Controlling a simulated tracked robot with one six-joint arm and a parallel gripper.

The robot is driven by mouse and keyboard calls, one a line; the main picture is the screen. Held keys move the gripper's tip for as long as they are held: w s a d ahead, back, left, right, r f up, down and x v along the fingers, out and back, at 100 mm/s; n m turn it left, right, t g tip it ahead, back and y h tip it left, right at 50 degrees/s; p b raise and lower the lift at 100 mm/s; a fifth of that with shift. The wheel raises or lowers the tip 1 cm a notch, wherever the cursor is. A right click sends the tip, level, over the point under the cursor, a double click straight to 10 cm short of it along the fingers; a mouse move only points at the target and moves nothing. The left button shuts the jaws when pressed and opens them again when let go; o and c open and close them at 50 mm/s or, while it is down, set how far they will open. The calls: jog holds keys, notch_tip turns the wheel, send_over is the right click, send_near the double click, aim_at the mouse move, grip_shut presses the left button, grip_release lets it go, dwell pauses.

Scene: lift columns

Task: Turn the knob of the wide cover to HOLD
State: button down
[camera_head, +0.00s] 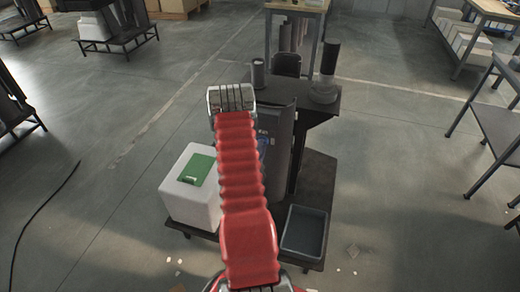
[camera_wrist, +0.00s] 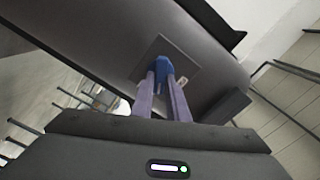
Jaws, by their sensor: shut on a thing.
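A blue knob (camera_wrist: 161,64) sits on a square grey plate (camera_wrist: 178,56) on the dark grey curved wide cover (camera_wrist: 90,40) in the wrist view. My gripper (camera_wrist: 162,82) is shut on the knob, with one pale finger on each side of it. A small white mark lies on the plate just right of the fingers; its wording is too small to read. In the head view the wide cover (camera_head: 279,155) stands upright on the cart, partly behind my red arm. A bit of blue shows beside the arm there, but my gripper is hidden.
A white box (camera_head: 185,205) with a green panel (camera_head: 197,169) stands left of my arm on the cart. A grey tray (camera_head: 304,232) lies at the right front. The floor around the cart is mostly clear.

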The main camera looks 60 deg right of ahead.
jog(key=m, duration=0.6)
jog(key=shift+s+f, duration=0.25)
jog(key=shift+s, duration=0.05)
jog(key=c, duration=2)
grip_release()
jog(key=shift+o, duration=1.4)
jog(key=shift+w, duration=0.15)
jog(key=s+a, duration=0.2)
jog(key=a, duration=1.1)
jog(key=shift+a, duration=0.3)
